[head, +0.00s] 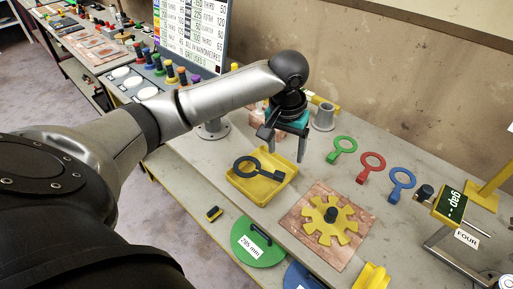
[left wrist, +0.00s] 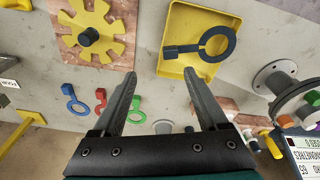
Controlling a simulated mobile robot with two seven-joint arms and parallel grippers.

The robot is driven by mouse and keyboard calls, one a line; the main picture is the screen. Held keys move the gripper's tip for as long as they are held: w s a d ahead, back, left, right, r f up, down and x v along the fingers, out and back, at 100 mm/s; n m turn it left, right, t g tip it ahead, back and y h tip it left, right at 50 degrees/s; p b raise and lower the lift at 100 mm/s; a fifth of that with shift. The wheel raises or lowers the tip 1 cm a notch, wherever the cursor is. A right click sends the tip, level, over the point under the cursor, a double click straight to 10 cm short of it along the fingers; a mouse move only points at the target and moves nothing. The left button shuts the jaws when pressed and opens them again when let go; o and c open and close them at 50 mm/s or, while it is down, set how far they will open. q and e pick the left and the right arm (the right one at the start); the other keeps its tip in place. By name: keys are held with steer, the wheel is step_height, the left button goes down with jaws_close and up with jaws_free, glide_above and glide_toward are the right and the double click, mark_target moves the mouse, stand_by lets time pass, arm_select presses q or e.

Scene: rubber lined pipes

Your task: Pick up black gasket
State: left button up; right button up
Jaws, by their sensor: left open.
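The black gasket (head: 258,169) is a flat ring with a handle and a small block at its end. It lies in a yellow tray (head: 274,190), and part of it overhangs the tray's floor towards the rim. In the left wrist view the black gasket (left wrist: 203,45) lies beyond my fingertips, inside the yellow tray (left wrist: 173,62). My left gripper (head: 288,154) is open and empty above the back of the tray. In the left wrist view its two fingers (left wrist: 163,78) are spread apart, with the gasket ahead of them. My right gripper is not in view.
Green (head: 342,148), red (head: 371,165) and blue (head: 402,182) ring gaskets lie right of the tray. A yellow gear-shaped part (head: 329,221) sits on a copper-coloured plate (head: 297,228). A grey flanged pipe (head: 324,118) stands behind. A screen (head: 195,30) stands at the back left.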

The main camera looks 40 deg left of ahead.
arm_select(q)
step_height(320, 180, up, 2)
steer(key=a+r+n, duration=0.1)
steer(key=a, duration=0.1)
steer(key=b, duration=0.2)
glide_above(280, 172)
steer(key=s, duration=0.1)
step_height(280, 172, down, 10)
steer(key=shift+s+a+r, duration=0.1)
steer(key=shift+s+a, duration=0.05)
steer(key=shift+w+f+b, duration=0.2)
steer(key=shift+f+b, duration=0.05)
steer(key=shift+f, duration=0.65)
steer(key=shift+w+f+b, duration=0.15)
steer(key=shift+f+b, duration=0.05)
steer(key=shift+f, duration=0.75)
steer(key=shift+w+f+b, duration=0.2)
steer(key=shift+f+b, duration=0.05)
steer(key=shift+f, duration=0.65)
jaws_close()
